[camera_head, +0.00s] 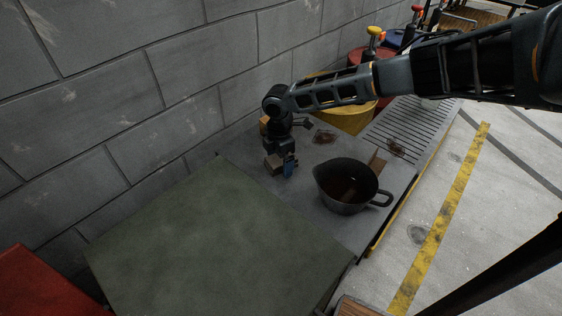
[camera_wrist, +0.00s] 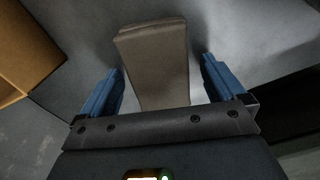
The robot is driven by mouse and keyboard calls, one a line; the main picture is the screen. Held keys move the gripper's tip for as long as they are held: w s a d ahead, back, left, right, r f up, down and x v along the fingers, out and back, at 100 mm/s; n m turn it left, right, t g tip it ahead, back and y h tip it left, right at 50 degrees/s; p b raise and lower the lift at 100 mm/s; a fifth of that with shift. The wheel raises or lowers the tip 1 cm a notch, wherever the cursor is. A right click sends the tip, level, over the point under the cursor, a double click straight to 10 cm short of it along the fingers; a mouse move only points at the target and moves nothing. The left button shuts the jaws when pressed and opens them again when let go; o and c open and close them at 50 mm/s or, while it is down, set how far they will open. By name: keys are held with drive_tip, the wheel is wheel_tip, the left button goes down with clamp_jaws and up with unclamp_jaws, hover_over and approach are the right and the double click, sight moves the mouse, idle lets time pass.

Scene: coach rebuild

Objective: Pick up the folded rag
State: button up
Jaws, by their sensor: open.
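The folded rag (camera_wrist: 160,62) is a grey-brown folded piece in the wrist view, lying on the grey surface. My gripper (camera_wrist: 160,85) is open, with one blue finger on each side of the rag and a gap on both sides. My gripper points down at the bench top there. The near end of the rag is hidden behind the gripper body in the wrist view.
A dark pouring pot (camera_head: 345,187) with brown liquid stands right of my gripper. A cardboard-coloured box (camera_wrist: 25,50) is close on the left in the wrist view. A green-topped surface (camera_head: 200,245) is nearer, a block wall (camera_head: 150,90) behind. A slatted grate (camera_head: 410,125) lies beyond.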

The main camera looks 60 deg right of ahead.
drive_tip(key=c, duration=1.1)
drive_tip(key=shift+r, duration=0.1)
drive_tip(key=shift+r, duration=0.5)
wheel_tip(320, 180, up, 3)
drive_tip(key=shift+f+b, duration=0.1)
drive_tip(key=shift+b, duration=0.2)
drive_tip(key=s+d+r, duration=0.1)
drive_tip(key=s+r, duration=0.1)
drive_tip(key=s, duration=0.1)
drive_tip(key=s+d+r, duration=0.1)
drive_tip(key=s+r, duration=0.1)
drive_tip(key=s, duration=0.2)
drive_tip(key=s+d+r, duration=0.2)
drive_tip(key=s+r, duration=0.1)
drive_tip(key=s, duration=0.1)
drive_tip(key=shift+d+b, duration=0.1)
drive_tip(key=shift+b, duration=0.3)
drive_tip(key=o, duration=0.5)
drive_tip(key=shift+c, duration=0.2)
drive_tip(key=c, duration=0.4)
drive_tip(key=shift+o, duration=0.2)
